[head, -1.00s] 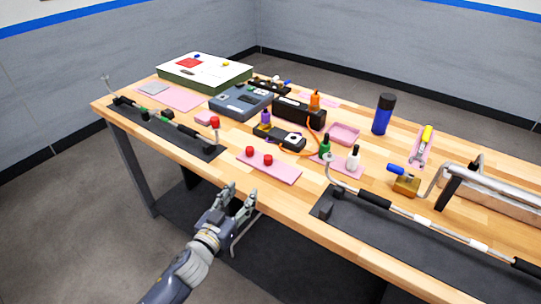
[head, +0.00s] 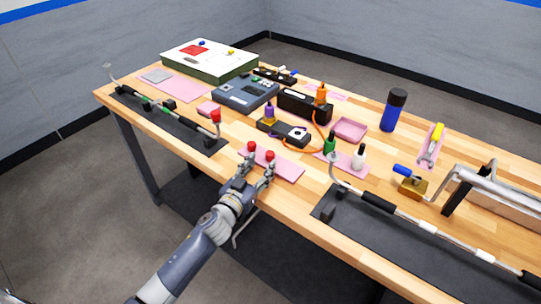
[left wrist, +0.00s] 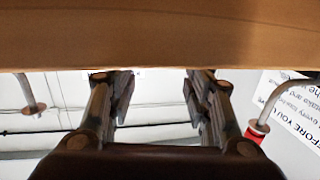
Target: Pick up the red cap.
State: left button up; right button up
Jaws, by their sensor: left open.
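Two red caps, a left one (head: 251,146) and a right one (head: 270,155), stand on a pink mat (head: 287,171) near the table's front edge. In the left wrist view the open fingers (left wrist: 159,85) hold nothing, and the mat caps do not show. My right gripper is out of view.
The left black stand (head: 170,125) and right black stand (head: 335,213) flank the mat. Behind it are a black device (head: 297,134) with an orange cable, and green and white bottles (head: 359,158). A wooden surface (left wrist: 160,35) fills the top of the wrist view.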

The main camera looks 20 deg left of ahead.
aim_at(268, 156)
pick_arm(q)
jog(key=w, duration=0.3)
jog(key=shift+w+d+r, duration=0.15)
jog(key=shift+w+d, duration=0.1)
jog(key=shift+d, duration=0.15)
jog(key=shift+w+d+p, duration=0.1)
jog(key=shift+w+p, duration=0.2)
jog(key=shift+w, duration=0.2)
jog(key=shift+s, duration=0.1)
jog(key=shift+c, duration=1.1)
jog(key=c, duration=0.6)
jog(key=shift+c, duration=0.2)
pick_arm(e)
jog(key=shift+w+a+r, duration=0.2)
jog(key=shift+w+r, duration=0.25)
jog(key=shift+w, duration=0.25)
